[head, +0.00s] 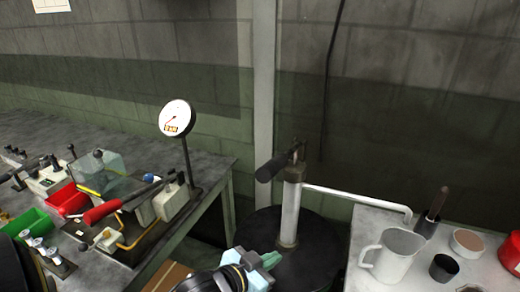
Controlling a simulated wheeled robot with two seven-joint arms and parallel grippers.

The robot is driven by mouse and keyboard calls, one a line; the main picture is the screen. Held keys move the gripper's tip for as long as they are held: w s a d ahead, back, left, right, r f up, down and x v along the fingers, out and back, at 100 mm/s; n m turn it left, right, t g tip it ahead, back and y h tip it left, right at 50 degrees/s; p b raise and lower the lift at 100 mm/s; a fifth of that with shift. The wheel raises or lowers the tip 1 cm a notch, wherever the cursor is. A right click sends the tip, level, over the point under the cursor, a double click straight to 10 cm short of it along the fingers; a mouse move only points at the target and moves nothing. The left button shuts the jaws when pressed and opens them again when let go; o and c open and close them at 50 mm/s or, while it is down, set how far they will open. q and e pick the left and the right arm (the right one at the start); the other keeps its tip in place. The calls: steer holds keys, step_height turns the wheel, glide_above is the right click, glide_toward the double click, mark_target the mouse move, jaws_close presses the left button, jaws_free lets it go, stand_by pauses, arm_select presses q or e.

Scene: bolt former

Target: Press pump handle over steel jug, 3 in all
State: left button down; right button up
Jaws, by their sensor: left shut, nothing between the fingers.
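The pump stands on a black drum (315,268), with an upright pale column (290,213). Its pump handle (276,165) has a black grip, sits at the column's top and slants down to the left. A white spout pipe (350,194) runs right and its bent tip ends above the steel jug (398,258). The pale grey jug stands upright on the right table; its contents cannot be made out. My left gripper (272,261) is shut and empty, low in front of the column, well below the handle and apart from it. My right gripper is not in view.
The right table (365,232) also holds a dark cup (443,268), a brown-topped tin (467,242), a red container (511,253) and a dark upright tool (432,213). A left bench holds a dial gauge (177,117), a red-handled lever (103,211) and bins. A cardboard box (165,277) lies between.

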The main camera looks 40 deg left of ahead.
arm_select(q)
steer(key=s+d+f+g+y, duration=0.1)
steer(key=s+f+g+y, duration=0.1)
steer(key=s+f+g, duration=1.05)
steer(key=s+f, duration=0.4)
steer(key=f, duration=0.6)
steer(key=s+f, duration=0.4)
steer(key=f, duration=0.6)
steer(key=s+a+f, duration=0.4)
steer(key=s+f, duration=0.8)
steer(key=s, duration=0.3)
steer(key=shift+f+y, duration=0.2)
steer(key=shift+y, duration=0.2)
steer(key=shift+a, duration=0.1)
